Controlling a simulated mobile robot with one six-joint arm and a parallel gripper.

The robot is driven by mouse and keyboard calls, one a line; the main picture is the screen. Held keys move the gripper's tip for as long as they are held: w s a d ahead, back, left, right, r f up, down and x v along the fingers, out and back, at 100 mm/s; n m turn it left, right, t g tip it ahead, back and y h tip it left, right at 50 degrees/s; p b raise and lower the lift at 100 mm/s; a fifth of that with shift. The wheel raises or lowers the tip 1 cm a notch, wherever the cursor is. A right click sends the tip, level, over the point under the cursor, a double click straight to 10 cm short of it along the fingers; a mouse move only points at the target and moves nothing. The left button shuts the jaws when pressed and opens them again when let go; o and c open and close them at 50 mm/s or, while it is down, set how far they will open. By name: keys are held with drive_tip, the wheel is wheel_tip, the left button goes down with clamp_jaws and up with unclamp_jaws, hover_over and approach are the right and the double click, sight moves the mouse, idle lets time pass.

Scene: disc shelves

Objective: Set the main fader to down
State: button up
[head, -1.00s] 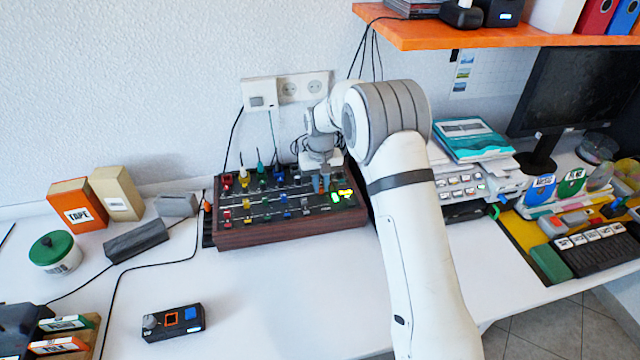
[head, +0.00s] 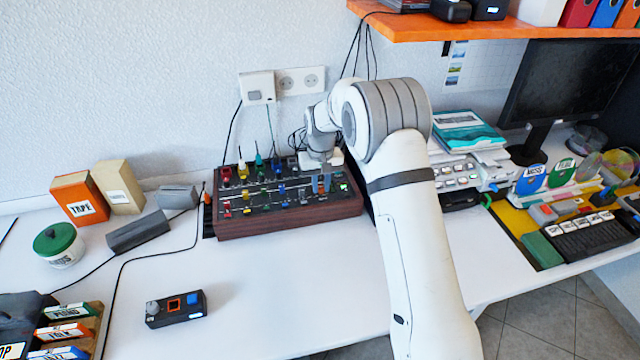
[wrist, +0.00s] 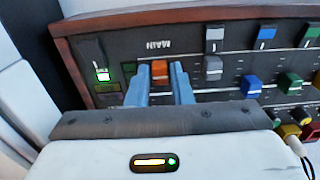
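The mixing console (head: 290,220) is dark with a wooden rim and stands on the desk against the wall. The main fader's orange cap (wrist: 160,72) shows in the wrist view beside the upside-down MAIN label, near the console's wooden front edge. My gripper (wrist: 161,82) has its two blue-grey fingers close on either side of this cap, and it looks shut on it. The rest of the fader's slot is hidden under my gripper.
Grey, blue and green fader caps (wrist: 214,68) sit to the right in the wrist view. A small green light (wrist: 103,75) is lit on the left. A small box with a blue button (head: 176,308) lies on the desk, with clear room around it.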

sight(321, 187)
drive_tip(key=o, duration=0.3)
drive_tip(key=shift+r, duration=3.9)
